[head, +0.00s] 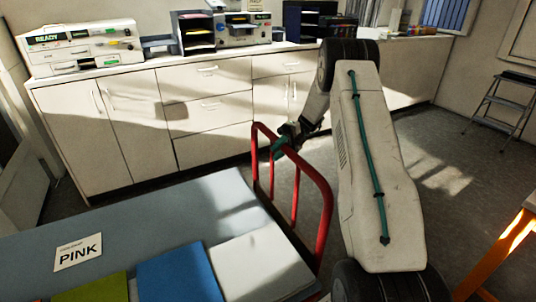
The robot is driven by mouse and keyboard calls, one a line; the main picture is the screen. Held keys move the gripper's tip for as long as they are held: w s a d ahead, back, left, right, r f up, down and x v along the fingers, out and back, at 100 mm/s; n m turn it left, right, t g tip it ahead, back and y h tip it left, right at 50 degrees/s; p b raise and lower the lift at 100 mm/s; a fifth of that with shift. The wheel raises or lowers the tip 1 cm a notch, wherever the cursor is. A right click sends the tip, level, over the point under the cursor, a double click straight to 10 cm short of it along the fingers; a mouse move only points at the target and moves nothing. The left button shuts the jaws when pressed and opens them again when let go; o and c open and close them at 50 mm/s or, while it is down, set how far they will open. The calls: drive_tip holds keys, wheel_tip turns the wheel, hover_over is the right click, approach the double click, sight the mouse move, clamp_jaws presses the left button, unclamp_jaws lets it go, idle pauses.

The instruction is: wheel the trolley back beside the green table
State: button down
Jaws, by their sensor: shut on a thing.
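The trolley shows as a red tubular handle (326,213) standing upright near the middle. My gripper (282,145) is shut on the upper bar of this handle, toward its far end. The handle stands at the right end of a flat blue-grey top (150,215); I cannot tell whether this top is the trolley's deck or a separate table. The trolley's wheels are hidden. I cannot make out a green table in this view.
White cabinets (130,120) line the back wall. An orange-edged table (505,250) is at right, a step stool (498,105) behind. Grey floor (445,175) between is clear.

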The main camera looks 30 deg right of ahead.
drive_tip(key=shift+d+f, duration=0.15)
drive_tip(key=shift+d, duration=0.15)
drive_tip(key=c, duration=1.1)
unclamp_jaws()
drive_tip(key=shift+d, duration=0.2)
drive_tip(key=shift+w+a, duration=0.1)
drive_tip(key=shift+a, duration=0.05)
drive_tip(key=shift+r, duration=0.2)
